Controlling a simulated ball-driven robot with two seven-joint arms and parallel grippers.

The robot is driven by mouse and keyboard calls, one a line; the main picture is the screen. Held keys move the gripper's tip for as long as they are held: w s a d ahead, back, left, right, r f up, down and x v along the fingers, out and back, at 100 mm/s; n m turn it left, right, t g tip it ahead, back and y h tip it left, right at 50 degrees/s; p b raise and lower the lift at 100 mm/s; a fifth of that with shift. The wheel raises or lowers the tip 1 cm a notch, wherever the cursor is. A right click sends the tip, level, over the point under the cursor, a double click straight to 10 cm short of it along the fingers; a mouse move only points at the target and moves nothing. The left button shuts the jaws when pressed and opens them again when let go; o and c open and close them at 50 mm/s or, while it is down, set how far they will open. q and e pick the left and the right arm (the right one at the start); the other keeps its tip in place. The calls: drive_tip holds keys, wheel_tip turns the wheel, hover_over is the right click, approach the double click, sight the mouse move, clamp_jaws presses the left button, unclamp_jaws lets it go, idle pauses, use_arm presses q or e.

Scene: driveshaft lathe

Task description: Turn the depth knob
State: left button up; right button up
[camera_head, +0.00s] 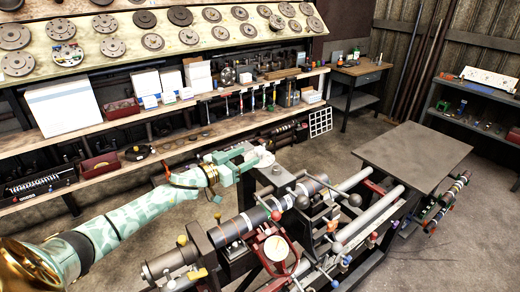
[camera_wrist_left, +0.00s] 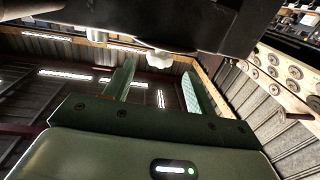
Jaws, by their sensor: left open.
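The lathe (camera_head: 238,226) stands in the lower middle of the head view, with a grey shaft, levers and a white dial (camera_head: 276,248). A white knob (camera_head: 263,158), which looks like the depth knob, sits at the lathe's far side. It also shows in the left wrist view as a white lobed shape (camera_wrist_left: 160,60) under a dark block. My left gripper (camera_head: 250,157) is open, its fingers pointing at the knob. In the left wrist view the knob appears between the fingertips (camera_wrist_left: 157,70), near their ends; I cannot tell whether they touch it. My right gripper is out of view.
A workbench (camera_head: 130,121) with boxes and tools runs behind my left arm. A flat grey plate (camera_head: 405,155) lies right of the lathe. Levers with ball ends (camera_head: 302,202) rise near the knob. Open concrete floor (camera_head: 460,130) lies to the right.

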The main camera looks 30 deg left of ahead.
sight(255, 152)
use_arm(q)
drive_tip(key=x, duration=0.6)
drive_tip(key=shift+w+d, duration=0.2)
drive_tip(key=c, duration=1)
